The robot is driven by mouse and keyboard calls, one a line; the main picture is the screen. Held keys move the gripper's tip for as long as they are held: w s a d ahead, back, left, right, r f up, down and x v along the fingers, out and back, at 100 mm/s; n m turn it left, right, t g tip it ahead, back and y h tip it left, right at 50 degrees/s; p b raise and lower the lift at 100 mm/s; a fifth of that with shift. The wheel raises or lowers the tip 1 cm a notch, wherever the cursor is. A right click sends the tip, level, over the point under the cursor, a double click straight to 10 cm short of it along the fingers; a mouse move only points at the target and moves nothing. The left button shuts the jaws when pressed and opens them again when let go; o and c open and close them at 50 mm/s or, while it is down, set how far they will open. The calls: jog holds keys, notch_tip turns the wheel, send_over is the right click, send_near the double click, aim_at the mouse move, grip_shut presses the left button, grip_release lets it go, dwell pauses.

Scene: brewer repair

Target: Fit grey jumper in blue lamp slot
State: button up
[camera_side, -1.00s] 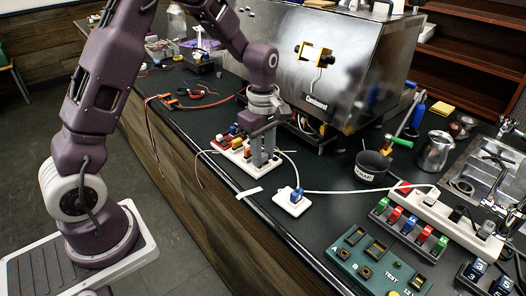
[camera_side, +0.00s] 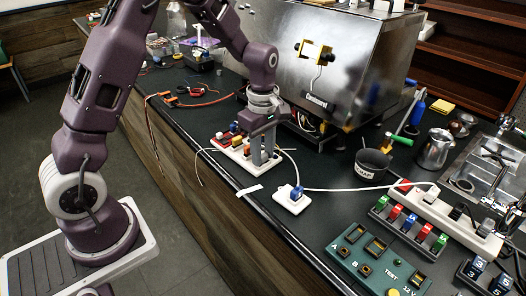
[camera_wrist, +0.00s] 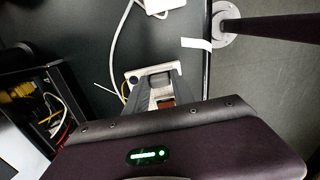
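A white board (camera_side: 232,151) with a row of coloured pieces, among them red, blue and yellow, lies near the counter's front edge. My gripper (camera_side: 262,163) points down at the right end of this board, its grey fingers close to the surface. In the wrist view my gripper (camera_wrist: 157,73) reaches over the white board (camera_wrist: 132,75), with a reddish-brown piece (camera_wrist: 165,103) showing between the fingers. The fingertips are too small and covered to show whether they hold anything. I cannot make out the grey jumper or the blue lamp slot; the gripper hides part of the board.
A white block with a blue piece (camera_side: 296,194) sits to the right on a white cable. A green test box (camera_side: 375,262), a rack of coloured pieces (camera_side: 408,228), a dark cup (camera_side: 371,164) and a steel brewer (camera_side: 330,60) stand around.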

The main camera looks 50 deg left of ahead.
jog(key=o, duration=0.4)
jog(key=shift+r, duration=0.15)
notch_tip(320, 180, up, 7)
jog(key=shift+f, duration=0.1)
dwell(0.4)
jog(key=s+d+r+m+t, duration=0.2)
jog(key=s+r+m, duration=0.1)
jog(key=s+m, duration=0.3)
jog(key=s+d+r+m+t, duration=0.1)
jog(key=s+r+m, duration=0.3)
jog(key=s, duration=0.6)
jog(key=s+d+r+m+t, duration=0.2)
jog(key=s+r+m, duration=0.1)
jog(key=s+m, duration=0.5)
jog(key=shift+d+r+m+t, duration=0.3)
jog(key=shift+d+r+m, duration=0.1)
jog(key=shift+m, duration=0.1)
